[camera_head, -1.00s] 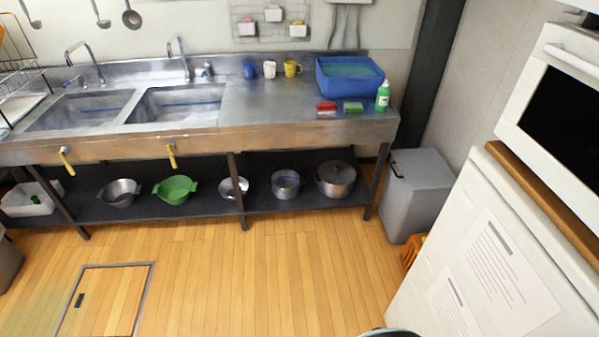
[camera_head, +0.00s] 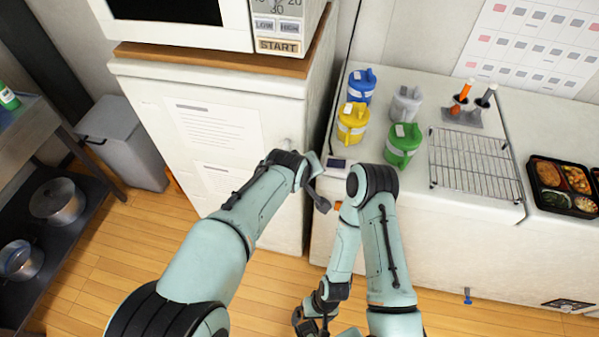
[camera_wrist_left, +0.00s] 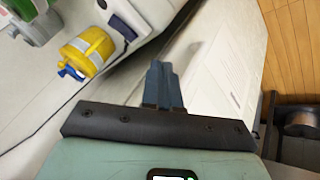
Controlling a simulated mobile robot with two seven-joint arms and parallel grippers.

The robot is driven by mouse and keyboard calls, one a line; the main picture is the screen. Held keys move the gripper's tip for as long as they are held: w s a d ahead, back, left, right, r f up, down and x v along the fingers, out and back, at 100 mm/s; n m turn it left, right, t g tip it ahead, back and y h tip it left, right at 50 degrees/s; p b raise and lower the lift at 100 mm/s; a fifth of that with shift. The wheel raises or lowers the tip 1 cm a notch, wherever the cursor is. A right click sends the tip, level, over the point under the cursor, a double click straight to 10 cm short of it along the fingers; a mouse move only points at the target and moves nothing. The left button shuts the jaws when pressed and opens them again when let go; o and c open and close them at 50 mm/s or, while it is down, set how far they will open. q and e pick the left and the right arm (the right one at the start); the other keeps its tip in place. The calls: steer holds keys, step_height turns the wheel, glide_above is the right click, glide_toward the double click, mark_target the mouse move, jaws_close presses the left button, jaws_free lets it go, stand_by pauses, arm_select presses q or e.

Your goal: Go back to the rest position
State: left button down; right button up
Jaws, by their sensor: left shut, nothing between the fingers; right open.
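My left arm reaches in from the left in the head view, with its gripper (camera_head: 318,188) in front of the white fridge. In the left wrist view, the left gripper's blue-grey fingers (camera_wrist_left: 163,80) are together with nothing between them. My right arm is bent, its elbow near the white counter's front edge and its forearm hanging down. The right gripper (camera_head: 310,322) is low over the wooden floor at the bottom of the head view, open and empty, partly cut off.
A white fridge (camera_head: 160,115) carries a microwave (camera_head: 235,38). The white counter (camera_head: 400,185) holds blue, yellow (camera_head: 352,122), grey and green (camera_head: 403,145) lidded containers, a wire rack (camera_head: 470,165) and a bento tray (camera_head: 565,185). A grey bin (camera_head: 125,145) stands left. Floor between is clear.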

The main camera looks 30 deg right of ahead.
arm_select(q)
steer(key=s+r, duration=0.2)
steer(key=r, duration=0.1)
steer(key=shift+s+a, duration=0.1)
steer(key=shift+s, duration=0.05)
